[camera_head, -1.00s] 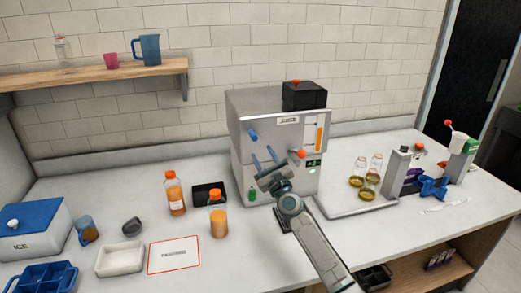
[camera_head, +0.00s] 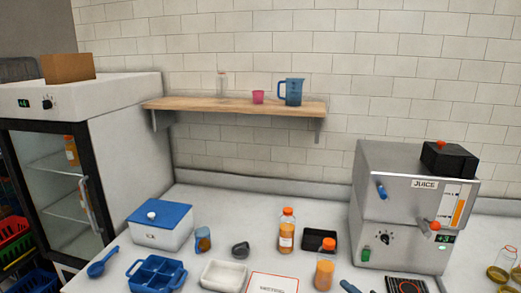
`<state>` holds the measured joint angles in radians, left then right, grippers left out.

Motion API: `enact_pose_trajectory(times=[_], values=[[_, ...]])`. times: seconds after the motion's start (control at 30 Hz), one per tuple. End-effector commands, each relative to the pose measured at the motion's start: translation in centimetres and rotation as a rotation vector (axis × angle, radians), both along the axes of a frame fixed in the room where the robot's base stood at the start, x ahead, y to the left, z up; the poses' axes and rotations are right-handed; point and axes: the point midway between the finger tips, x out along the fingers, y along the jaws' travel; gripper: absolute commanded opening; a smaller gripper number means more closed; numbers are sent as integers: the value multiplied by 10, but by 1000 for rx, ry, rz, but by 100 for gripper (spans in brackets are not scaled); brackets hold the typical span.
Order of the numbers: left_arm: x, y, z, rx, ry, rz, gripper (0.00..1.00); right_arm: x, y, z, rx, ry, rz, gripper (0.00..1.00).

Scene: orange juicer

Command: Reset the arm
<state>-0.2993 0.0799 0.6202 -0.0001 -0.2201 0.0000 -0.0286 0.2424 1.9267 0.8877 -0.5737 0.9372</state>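The steel juicer (camera_head: 400,215) stands on the counter at the right, with a blue lever, a knob, an orange-tipped handle and a lit green display on its front. A small dark-blue tip (camera_head: 348,287) shows at the bottom edge, left of the juicer's drip tray (camera_head: 407,286). It looks like a finger of my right gripper; the rest is outside the picture, so its opening cannot be told. My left gripper is not in view.
Orange juice bottles (camera_head: 286,232) and (camera_head: 324,271), a black tray (camera_head: 319,240), a white tray (camera_head: 222,275), a blue-lidded ice box (camera_head: 161,226) and a blue divided tray (camera_head: 157,273) crowd the counter. A glass-door fridge (camera_head: 60,180) stands left; a shelf (camera_head: 235,106) hangs above.

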Motion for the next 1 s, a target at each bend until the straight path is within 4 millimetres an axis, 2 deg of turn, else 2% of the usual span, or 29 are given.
enact_pose_trajectory(times=[0.03, 0.1, 0.2, 0.3, 0.4, 0.6, 0.83, 1.0], values=[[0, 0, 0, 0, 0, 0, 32, -34, 13, -23, -173, 43, 59, 41], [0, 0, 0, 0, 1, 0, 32, -78, 21, -52, -430, 101, 151, 41], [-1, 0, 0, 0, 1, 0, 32, -136, 21, -80, -734, 185, 274, 41], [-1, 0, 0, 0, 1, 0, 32, -180, 13, -95, -943, 258, 374, 41], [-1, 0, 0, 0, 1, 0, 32, -216, 4, -103, -1092, 324, 456, 41], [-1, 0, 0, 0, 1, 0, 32, -275, -15, -107, -1299, 445, 597, 41], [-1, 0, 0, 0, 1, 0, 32, -332, -35, -100, -1458, 579, 742, 41], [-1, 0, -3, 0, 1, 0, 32, -317, -38, -142, -1449, 587, 745, 41]])
